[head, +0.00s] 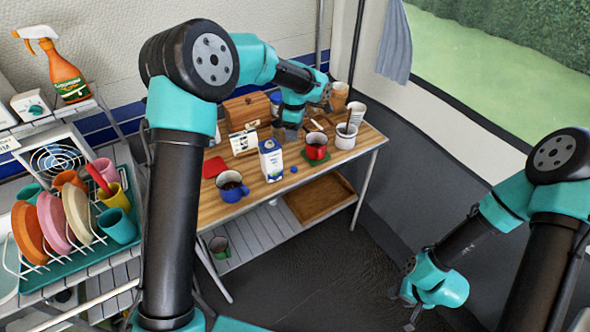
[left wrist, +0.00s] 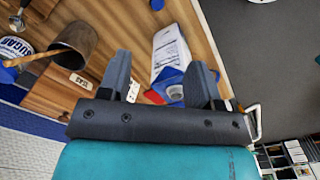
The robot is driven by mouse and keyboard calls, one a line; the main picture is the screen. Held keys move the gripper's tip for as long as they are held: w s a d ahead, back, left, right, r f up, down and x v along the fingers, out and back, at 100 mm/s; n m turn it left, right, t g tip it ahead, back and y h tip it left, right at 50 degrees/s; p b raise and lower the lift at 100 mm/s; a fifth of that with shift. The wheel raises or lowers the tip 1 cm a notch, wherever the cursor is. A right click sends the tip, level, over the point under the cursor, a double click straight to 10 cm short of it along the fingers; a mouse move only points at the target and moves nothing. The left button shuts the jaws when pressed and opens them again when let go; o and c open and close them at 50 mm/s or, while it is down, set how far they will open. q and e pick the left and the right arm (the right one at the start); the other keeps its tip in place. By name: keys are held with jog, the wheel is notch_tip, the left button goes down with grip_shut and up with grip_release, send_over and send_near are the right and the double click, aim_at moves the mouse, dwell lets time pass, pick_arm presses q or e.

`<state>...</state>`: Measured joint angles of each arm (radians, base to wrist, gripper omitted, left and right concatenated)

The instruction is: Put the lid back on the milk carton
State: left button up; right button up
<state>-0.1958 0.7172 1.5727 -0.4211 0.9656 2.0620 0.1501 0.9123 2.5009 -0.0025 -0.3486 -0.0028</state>
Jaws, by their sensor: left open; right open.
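The white and blue milk carton (head: 271,163) stands upright on the wooden table. A small blue lid (head: 294,169) lies on the table to its right; a small blue round thing, likely that lid, shows at the top of the left wrist view (left wrist: 157,4). My left gripper (head: 287,132) is open above the table, behind the carton. In the left wrist view the carton (left wrist: 170,48) appears beyond the open fingers, with a round pale spout (left wrist: 175,92) on its blue top. My right gripper (head: 411,306) is open, low over the floor at the right, far from the table.
A blue mug (head: 231,187) stands left of the carton, a red mug (head: 316,146) and a white cup (head: 346,135) to its right. A wooden box (head: 246,112) and a sugar canister (left wrist: 14,48) are behind. A dish rack (head: 70,258) is at left.

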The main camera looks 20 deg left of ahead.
pick_arm(q)
jog(key=shift+f, duration=0.1)
send_over(294, 168)
jog(key=f, duration=1.1)
jog(key=shift+s+d+f, duration=0.2)
jog(key=shift+s+f, duration=0.1)
jog(key=shift+f, duration=0.25)
jog(key=shift+w+a+f, duration=0.1)
jog(key=shift+f, duration=1.2)
jog(key=shift+w+a+f, duration=0.1)
jog(key=shift+f, duration=1.2)
jog(key=shift+c, duration=0.4)
jog(key=c, duration=0.9)
